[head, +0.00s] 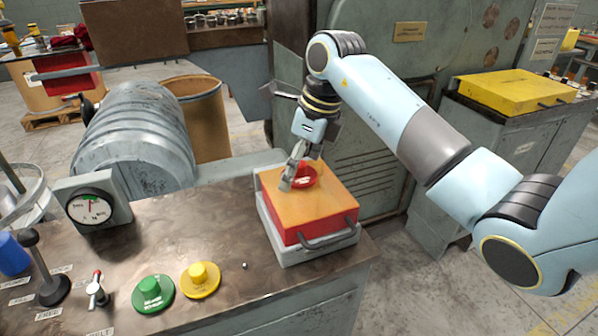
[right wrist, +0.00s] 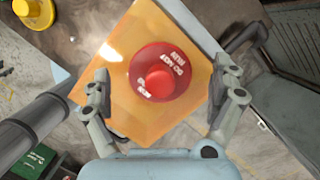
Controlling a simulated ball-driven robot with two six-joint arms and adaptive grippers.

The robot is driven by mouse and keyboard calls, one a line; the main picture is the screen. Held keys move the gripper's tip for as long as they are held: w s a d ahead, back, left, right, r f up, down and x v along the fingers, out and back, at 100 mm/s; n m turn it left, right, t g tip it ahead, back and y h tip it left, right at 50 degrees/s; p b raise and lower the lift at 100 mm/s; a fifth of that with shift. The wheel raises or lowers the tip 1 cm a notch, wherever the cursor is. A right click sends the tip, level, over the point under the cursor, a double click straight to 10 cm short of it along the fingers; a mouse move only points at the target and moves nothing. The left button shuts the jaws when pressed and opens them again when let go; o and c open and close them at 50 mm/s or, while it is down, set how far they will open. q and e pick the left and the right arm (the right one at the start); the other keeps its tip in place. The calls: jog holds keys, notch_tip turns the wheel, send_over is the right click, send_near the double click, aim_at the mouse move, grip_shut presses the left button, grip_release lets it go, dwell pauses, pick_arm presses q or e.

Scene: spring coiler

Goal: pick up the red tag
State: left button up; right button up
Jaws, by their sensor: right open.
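The red tag (head: 304,177) is a round red disc with white lettering. It lies on the orange top of a red box (head: 328,208) at the right end of the bench. In the right wrist view the tag (right wrist: 160,72) is centred just ahead of the fingers and its face shows fully. My right gripper (head: 296,172) points down over the box top, close to the tag, and partly covers it in the head view. Its fingers are spread wide with nothing between them, and they also show in the right wrist view (right wrist: 163,88). My left gripper is not in view.
The box has a dark front handle (head: 328,238) and sits on a grey base. A green knob (head: 152,293), a yellow knob (head: 200,278), a dial gauge (head: 90,207) and a black lever (head: 47,272) stand on the bench to the left. A grey machine stands behind.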

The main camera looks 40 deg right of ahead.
aim_at(299, 163)
jog(key=c, duration=1.3)
jog(key=shift+r, duration=0.1)
jog(key=shift+r, duration=0.6)
notch_tip(299, 163, up, 3)
jog(key=shift+f, duration=0.15)
jog(key=shift+s+d+r+b, duration=0.15)
jog(key=shift+s+d+r, duration=1)
jog(key=shift+s, duration=0.4)
jog(key=shift+s+d+r+b, duration=0.2)
jog(key=shift+s+d+r, duration=1)
jog(key=shift+s, duration=0.35)
jog(key=shift+s+d+r+b, duration=0.15)
jog(key=shift+s+d+r, duration=1)
jog(key=shift+s, duration=0.4)
